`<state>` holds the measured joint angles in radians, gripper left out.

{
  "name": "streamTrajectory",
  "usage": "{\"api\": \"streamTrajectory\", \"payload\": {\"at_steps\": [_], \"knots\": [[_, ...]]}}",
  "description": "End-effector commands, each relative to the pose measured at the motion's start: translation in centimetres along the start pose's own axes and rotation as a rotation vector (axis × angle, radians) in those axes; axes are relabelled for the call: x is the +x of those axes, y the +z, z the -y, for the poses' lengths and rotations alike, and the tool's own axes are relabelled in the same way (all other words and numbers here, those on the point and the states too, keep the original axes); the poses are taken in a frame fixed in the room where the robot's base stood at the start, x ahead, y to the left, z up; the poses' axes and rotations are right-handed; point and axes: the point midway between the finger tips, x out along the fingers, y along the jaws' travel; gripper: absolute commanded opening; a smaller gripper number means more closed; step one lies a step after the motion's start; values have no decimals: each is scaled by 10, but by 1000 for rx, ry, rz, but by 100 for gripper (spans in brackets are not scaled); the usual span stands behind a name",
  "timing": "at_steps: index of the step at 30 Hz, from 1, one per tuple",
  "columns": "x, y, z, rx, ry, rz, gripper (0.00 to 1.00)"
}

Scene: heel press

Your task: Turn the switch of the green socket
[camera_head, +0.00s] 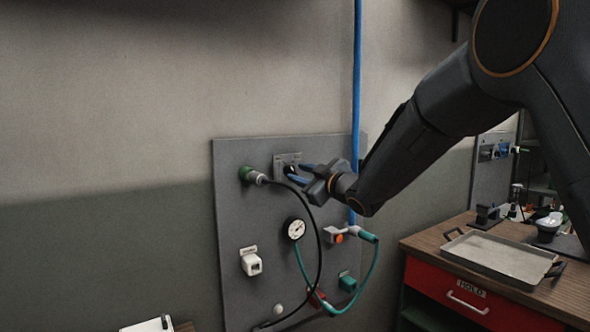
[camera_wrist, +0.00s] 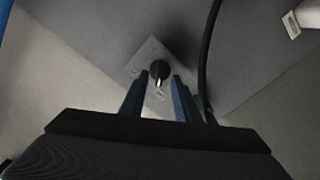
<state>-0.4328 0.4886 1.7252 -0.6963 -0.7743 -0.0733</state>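The green socket (camera_head: 247,174) is at the top left of the grey wall panel, with a grey plug and black cable in it. Right beside it is a light plate (camera_head: 281,160) carrying a dark rotary switch, partly hidden by my gripper in the head view. In the wrist view the black switch knob (camera_wrist: 159,68) has a pale pointer and sits on its square plate (camera_wrist: 146,60). My gripper (camera_head: 296,175) points at the switch. Its blue fingers (camera_wrist: 161,80) are apart, one on each side of the knob; I cannot tell whether they touch it.
The black cable (camera_head: 319,230) hangs in a loop below my gripper and runs close by in the wrist view. A gauge (camera_head: 295,228), a white box (camera_head: 251,262) and an orange-buttoned fitting (camera_head: 339,237) are lower on the panel. A workbench with a tray (camera_head: 500,257) stands right.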

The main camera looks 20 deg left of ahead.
Motion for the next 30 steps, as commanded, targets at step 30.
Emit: {"api": "streamTrajectory", "payload": {"at_steps": [30], "knots": [[28,1,0,7,1,1,0]]}}
